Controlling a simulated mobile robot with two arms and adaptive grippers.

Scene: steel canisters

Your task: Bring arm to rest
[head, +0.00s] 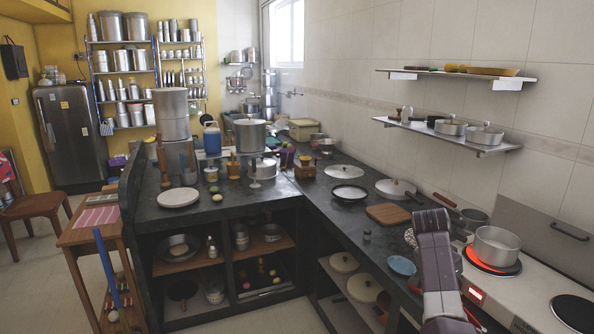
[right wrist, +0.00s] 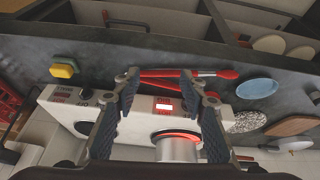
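My right arm (head: 435,262) reaches up from the bottom right of the head view, over the counter just left of the stove. In the right wrist view my right gripper (right wrist: 160,88) is open, its two fingers apart with nothing held between them. The stove's front panel with a lit red display (right wrist: 163,105) shows between the fingers. Red-handled utensils (right wrist: 205,74) lie on the counter beyond the fingertips. My left arm and gripper are not in either view.
A steel pot (head: 497,246) stands on a glowing red burner right of my arm; another burner (head: 575,312) is bare. A blue plate (head: 401,265) and a wooden board (head: 388,214) lie left of the arm. Wall shelves (head: 480,146) hang above. A yellow sponge (right wrist: 64,68) shows beside the stove.

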